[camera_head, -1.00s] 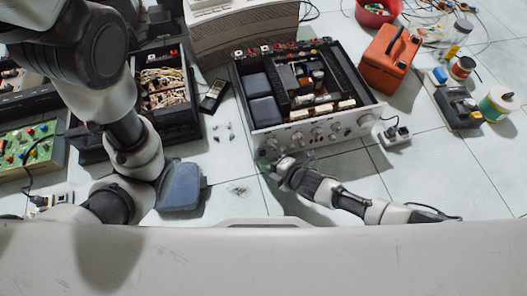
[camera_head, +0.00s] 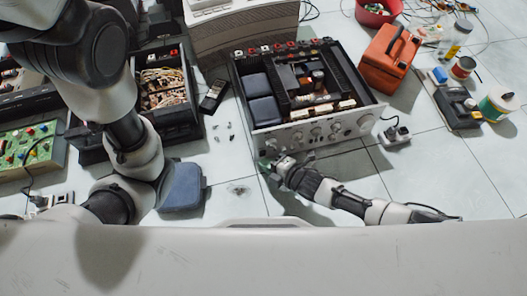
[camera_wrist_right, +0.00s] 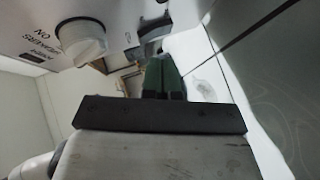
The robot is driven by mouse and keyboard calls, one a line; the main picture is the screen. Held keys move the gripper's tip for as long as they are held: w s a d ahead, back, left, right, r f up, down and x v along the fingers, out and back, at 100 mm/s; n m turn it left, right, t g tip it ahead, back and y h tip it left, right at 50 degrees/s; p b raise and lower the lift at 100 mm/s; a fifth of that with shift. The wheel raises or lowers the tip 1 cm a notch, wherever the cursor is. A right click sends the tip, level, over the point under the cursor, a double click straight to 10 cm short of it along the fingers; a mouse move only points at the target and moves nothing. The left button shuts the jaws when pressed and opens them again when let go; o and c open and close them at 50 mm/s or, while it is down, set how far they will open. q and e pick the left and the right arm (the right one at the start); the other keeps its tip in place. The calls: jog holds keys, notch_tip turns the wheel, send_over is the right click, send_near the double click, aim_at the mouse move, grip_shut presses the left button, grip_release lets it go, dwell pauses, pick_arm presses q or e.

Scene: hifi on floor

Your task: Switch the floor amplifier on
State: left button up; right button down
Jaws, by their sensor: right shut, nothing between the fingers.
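The floor amplifier (camera_head: 308,130) stands open-topped on the tiles, its silver front panel with several knobs facing me. My right gripper (camera_head: 264,165) is shut and empty at the lower left end of that panel. In the right wrist view its green fingertips (camera_wrist_right: 163,72) are together, close to the panel (camera_wrist_right: 110,14); I cannot tell whether they touch it. A pale knob (camera_wrist_right: 82,42) with lettering beside it shows left of the fingertips, and a darker curved part lies just above them. The power switch is not clearly distinguishable. My left arm crosses the left side; its gripper is not seen.
A power strip (camera_head: 396,135) lies right of the amplifier, with an orange case (camera_head: 390,58) behind it. An opened black unit (camera_head: 167,100) and a meter (camera_head: 213,96) are to its left. A blue-grey pad (camera_head: 182,187) lies nearer me. Floor right of my right arm is clear.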

jog(key=shift+w, duration=0.1)
dwell(0.4)
jog(key=shift+w+a+r, duration=0.1)
jog(key=shift+w, duration=0.2)
jog(key=shift+w+a, duration=0.1)
jog(key=shift+w, duration=0.2)
dwell(0.5)
jog(key=shift+s, duration=0.1)
jog(key=shift+s+d, duration=0.2)
jog(key=shift+s, duration=0.4)
